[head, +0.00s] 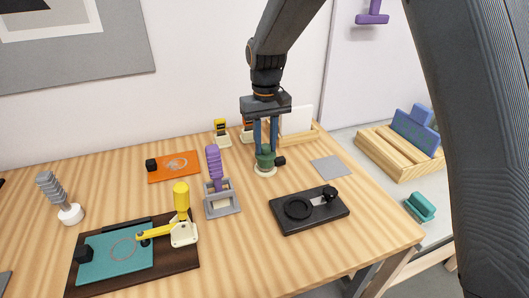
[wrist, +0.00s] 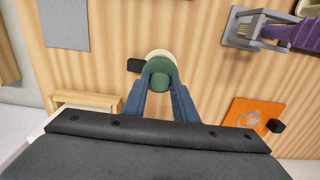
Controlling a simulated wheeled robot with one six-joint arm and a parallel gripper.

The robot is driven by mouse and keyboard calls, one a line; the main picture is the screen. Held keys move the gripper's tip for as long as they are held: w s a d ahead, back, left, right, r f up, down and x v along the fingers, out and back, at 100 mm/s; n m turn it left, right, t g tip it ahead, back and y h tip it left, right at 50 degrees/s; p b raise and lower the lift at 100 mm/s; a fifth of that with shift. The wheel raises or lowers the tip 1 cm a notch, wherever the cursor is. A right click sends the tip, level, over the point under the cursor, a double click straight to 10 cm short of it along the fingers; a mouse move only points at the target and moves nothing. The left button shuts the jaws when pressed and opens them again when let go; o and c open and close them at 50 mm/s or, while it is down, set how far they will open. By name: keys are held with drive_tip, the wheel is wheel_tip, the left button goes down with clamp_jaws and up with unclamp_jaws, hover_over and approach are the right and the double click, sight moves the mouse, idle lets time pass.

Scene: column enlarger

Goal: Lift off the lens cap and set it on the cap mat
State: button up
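My gripper (head: 265,148) points straight down over a green rounded piece (head: 265,158) on a round cream base (head: 264,171), with a black knob (head: 279,161) at its side. In the wrist view the blue fingertips (wrist: 162,86) flank the green piece (wrist: 162,72) closely; whether they press on it is unclear. The piece stands upright on the table. No part is plainly marked as the lens cap. A flat grey square (head: 330,168), which may be the cap mat, lies bare to the right; it also shows in the wrist view (wrist: 66,25).
A black plate with a ring (head: 284,223) lies in front. A purple-handled piece on a grey frame (head: 222,209) stands left of my gripper. An orange sheet (head: 178,167), a yellow-post device (head: 182,201) on a dark board and a wooden holder (head: 301,139) stand around. Table between green piece and grey square is clear.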

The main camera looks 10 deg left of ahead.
sight(265, 146)
clamp_jaws()
drive_tip(key=shift+r+p, duration=0.3)
drive_tip(key=shift+r, duration=0.15)
idle(0.4)
drive_tip(key=shift+r+p, duration=1.4)
drive_tip(key=shift+r, duration=0.55)
